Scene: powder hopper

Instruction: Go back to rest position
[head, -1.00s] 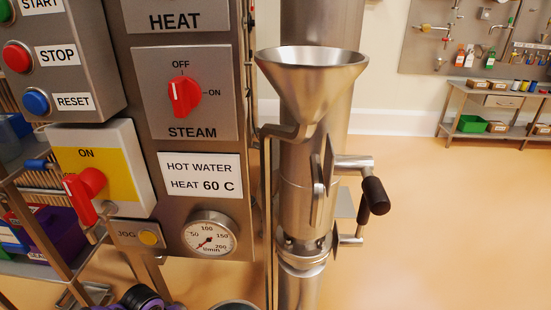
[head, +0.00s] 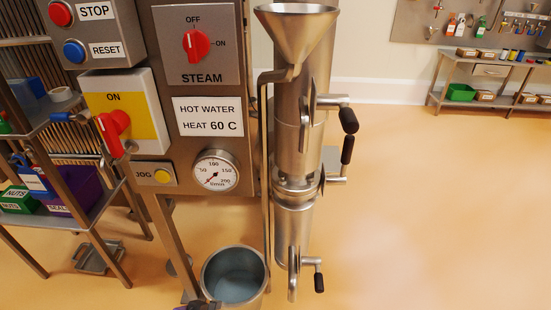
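Neither of my grippers shows in the head view; only a small dark piece, likely part of my own arm, pokes in at the bottom edge. The steel powder hopper (head: 296,30) stands upright on its pipe column (head: 297,215) in the middle. Black-gripped handles (head: 348,120) stick out from the column's right side. A lower valve handle (head: 319,282) hangs near the floor. The red steam knob (head: 196,44) points up toward OFF. The red switch lever (head: 113,132) sits on a yellow plate marked ON.
A steel bucket (head: 235,276) with bluish contents stands on the floor left of the column. A shelf rack (head: 52,218) with boxes is at the left. A workbench (head: 490,72) stands at the far right. The floor (head: 440,210) right of the column is clear.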

